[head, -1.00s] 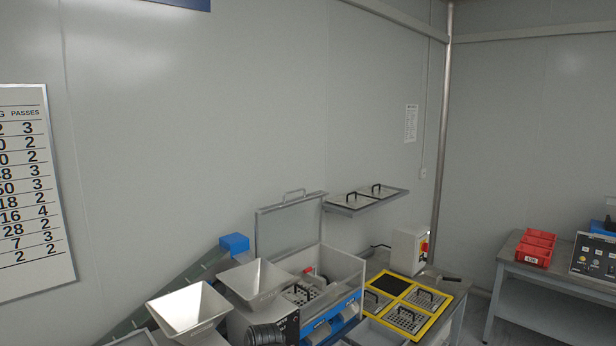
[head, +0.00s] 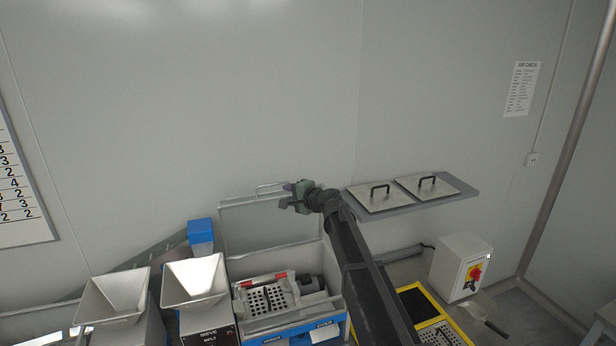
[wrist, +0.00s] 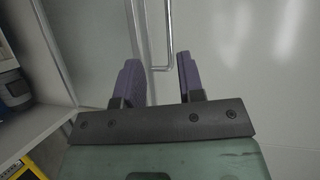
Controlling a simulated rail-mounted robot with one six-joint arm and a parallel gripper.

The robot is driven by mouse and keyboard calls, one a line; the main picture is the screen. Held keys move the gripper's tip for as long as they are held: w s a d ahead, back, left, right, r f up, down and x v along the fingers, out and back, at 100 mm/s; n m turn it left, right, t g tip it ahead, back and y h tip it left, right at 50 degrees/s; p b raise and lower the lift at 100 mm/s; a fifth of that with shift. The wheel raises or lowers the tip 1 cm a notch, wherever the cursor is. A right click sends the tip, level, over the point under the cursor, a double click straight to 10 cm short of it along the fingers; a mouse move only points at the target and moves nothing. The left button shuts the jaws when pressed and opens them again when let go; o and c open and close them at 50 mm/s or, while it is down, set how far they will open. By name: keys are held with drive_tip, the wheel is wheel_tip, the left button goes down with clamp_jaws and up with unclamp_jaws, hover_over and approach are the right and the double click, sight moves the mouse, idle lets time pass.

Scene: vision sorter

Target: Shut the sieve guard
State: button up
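The sieve guard (head: 240,228) is a clear framed lid that stands open, upright at the back of the sieve box (head: 332,280). A metal bar handle (head: 268,188) runs along its top edge. My gripper (head: 287,196) is at the right end of this handle, with its fingers apart. In the wrist view the handle (wrist: 168,40) shows in the gap between the two purple fingers (wrist: 160,70). I cannot tell whether the fingers touch it or how deep it sits between them.
A perforated sieve plate (head: 266,300) sits in the open box. Two hoppers (head: 195,280) stand to its left. A wall shelf (head: 400,205) with two handled plates is close right of my arm. A switch box (head: 458,265) stands further right.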

sight(272, 185)
drive_tip(key=shift+m+t, duration=0.5)
drive_tip(key=shift+m, duration=0.2)
drive_tip(key=b+x, duration=0.1)
drive_tip(key=x, duration=0.4)
drive_tip(key=b+x, duration=0.1)
drive_tip(key=x, duration=0.5)
drive_tip(key=shift+w+d+r, duration=0.15)
drive_tip(key=shift+w+r, duration=0.1)
drive_tip(key=shift+w, duration=0.05)
clamp_jaws()
